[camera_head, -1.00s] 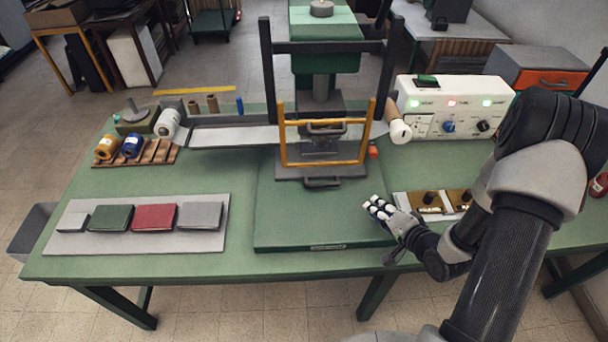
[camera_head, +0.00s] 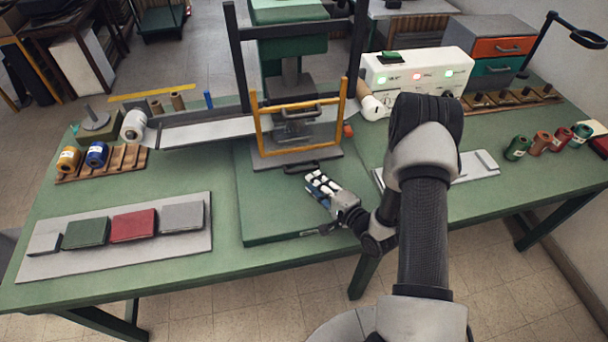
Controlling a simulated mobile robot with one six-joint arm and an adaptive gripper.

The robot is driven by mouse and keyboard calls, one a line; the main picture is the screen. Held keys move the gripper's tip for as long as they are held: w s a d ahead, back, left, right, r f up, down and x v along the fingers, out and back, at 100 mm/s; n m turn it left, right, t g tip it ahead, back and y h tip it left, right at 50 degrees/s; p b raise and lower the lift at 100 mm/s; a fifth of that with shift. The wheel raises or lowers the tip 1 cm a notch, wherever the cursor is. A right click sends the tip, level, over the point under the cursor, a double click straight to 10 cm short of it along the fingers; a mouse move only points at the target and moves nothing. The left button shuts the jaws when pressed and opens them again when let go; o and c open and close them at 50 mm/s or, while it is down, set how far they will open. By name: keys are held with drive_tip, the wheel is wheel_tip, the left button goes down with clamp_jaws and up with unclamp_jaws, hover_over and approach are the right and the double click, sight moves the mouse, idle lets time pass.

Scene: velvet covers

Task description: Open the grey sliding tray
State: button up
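The grey sliding tray (camera_head: 272,163) sits low in the press, beneath the yellow guard frame (camera_head: 262,139). A dark handle (camera_head: 301,168) is on its front edge, and the tray looks pushed in. My gripper (camera_head: 316,180) is just in front of and slightly right of this handle, low over the green press base (camera_head: 262,210). Its white-padded fingers point toward the press. A small gap seems to remain between fingertips and handle; contact cannot be told. Whether the fingers are open or shut is too small to make out.
A grey board (camera_head: 120,262) with red, green and grey covers lies at the left. A white control box (camera_head: 425,68) with lit lamps stands right of the press. My arm hides part of the table's right side.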

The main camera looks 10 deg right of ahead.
sight(304, 180)
drive_tip(key=b+x, duration=0.1)
drive_tip(key=x, duration=0.6)
drive_tip(key=shift+s, duration=0.1)
drive_tip(key=shift+c, duration=0.5)
clamp_jaws()
